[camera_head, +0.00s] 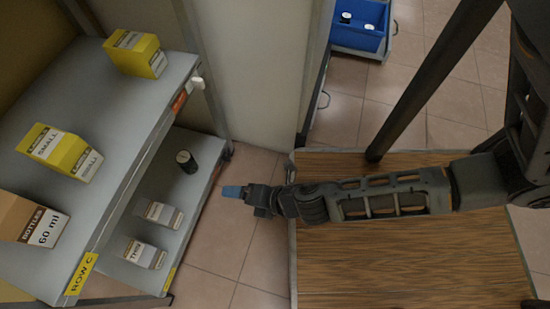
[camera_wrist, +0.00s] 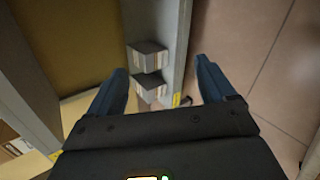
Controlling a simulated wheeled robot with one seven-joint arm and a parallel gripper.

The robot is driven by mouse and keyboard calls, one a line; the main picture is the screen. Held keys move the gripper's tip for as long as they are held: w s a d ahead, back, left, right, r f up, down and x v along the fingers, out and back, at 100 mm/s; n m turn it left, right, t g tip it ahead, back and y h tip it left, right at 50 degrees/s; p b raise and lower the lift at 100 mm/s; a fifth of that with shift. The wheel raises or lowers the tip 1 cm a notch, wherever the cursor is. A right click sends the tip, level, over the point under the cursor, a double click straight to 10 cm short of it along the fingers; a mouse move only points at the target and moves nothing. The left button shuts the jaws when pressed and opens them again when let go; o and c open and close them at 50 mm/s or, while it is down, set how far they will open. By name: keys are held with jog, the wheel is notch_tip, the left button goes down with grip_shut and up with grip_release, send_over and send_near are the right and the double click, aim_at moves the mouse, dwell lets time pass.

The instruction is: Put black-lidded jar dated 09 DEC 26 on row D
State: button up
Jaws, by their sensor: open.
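A jar with a black top (camera_head: 186,161) stands upright on the lower shelf (camera_head: 208,150), near its far end; no date can be read on it. The lower shelf has a yellow tag (camera_head: 169,281) whose text I cannot read. The upper shelf carries a tag reading ROW C (camera_head: 81,274). My gripper (camera_head: 232,191) is just right of the lower shelf's edge, apart from the jar. In the wrist view my gripper (camera_wrist: 161,66) has its two blue fingers spread with nothing held between them. The jar does not show there.
Two grey-topped boxes (camera_head: 163,214) (camera_head: 144,254) stand on the lower shelf. Yellow boxes (camera_head: 135,53) (camera_head: 61,151) and a brown bottle box (camera_head: 30,220) are on the upper shelf. Tiled floor is clear beside the shelf.

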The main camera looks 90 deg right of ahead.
jog(key=s+a+r+m+t+y, duration=0.1)
jog(key=s+r+m, duration=0.1)
jog(key=r+m, duration=0.3)
jog(key=s+a+r+m+t+y, duration=0.1)
jog(key=r+m, duration=0.5)
jog(key=r, duration=0.8)
jog(key=s+a+r+m+t+y, duration=0.1)
jog(key=s+r+m, duration=0.4)
jog(key=r, duration=0.5)
jog(key=shift+a+m+t+y, duration=0.3)
jog(key=shift+a+m+t, duration=0.1)
jog(key=shift+a+t, duration=0.5)
